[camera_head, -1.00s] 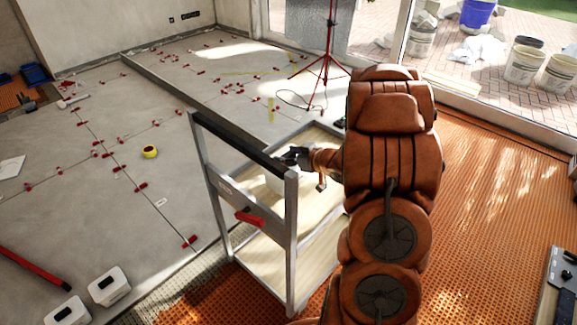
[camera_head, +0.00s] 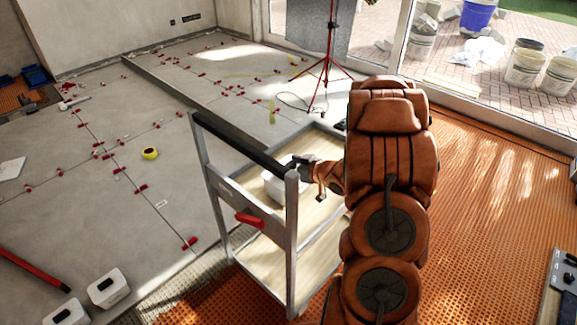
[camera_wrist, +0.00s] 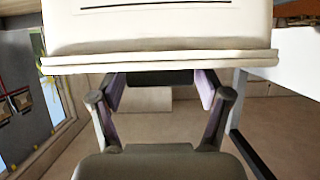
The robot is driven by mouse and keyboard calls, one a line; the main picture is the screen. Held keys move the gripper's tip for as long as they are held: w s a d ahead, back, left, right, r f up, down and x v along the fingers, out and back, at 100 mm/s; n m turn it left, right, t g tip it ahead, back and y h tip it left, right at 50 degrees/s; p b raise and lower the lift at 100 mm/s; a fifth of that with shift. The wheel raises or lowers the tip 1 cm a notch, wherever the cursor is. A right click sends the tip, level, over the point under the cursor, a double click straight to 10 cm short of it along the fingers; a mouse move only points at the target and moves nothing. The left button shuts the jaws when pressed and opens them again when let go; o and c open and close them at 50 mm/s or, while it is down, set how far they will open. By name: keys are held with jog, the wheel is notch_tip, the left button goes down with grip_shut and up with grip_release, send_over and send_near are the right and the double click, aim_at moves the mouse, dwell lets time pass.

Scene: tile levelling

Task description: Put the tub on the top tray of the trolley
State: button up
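The white tub (camera_head: 274,187) is at the trolley's top tray (camera_head: 322,143), partly hidden behind the trolley's near post and my gripper. I cannot tell whether its base rests on the tray. My gripper (camera_head: 299,168) is right at the tub's upper part. In the wrist view the tub (camera_wrist: 160,30) fills the top, with its rim edge across the picture and a dark line on its face. My two fingers (camera_wrist: 160,92) stand apart just below that rim, and their tips are partly hidden by it. Whether they clasp the tub is unclear.
The trolley has a dark handle bar (camera_head: 238,143), a red clamp-like piece (camera_head: 249,219) and a lower shelf (camera_head: 270,263). A red tripod (camera_head: 327,75) stands behind it. Two white boxes (camera_head: 108,288) are on the floor at lower left. Orange matting lies to the right.

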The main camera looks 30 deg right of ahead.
jog(key=shift+o, duration=0.4)
jog(key=shift+r, duration=0.15)
jog(key=shift+s+d+r, duration=0.1)
jog(key=shift+s, duration=0.2)
jog(key=p+v, duration=0.1)
jog(key=v, duration=1)
jog(key=shift+s, duration=0.25)
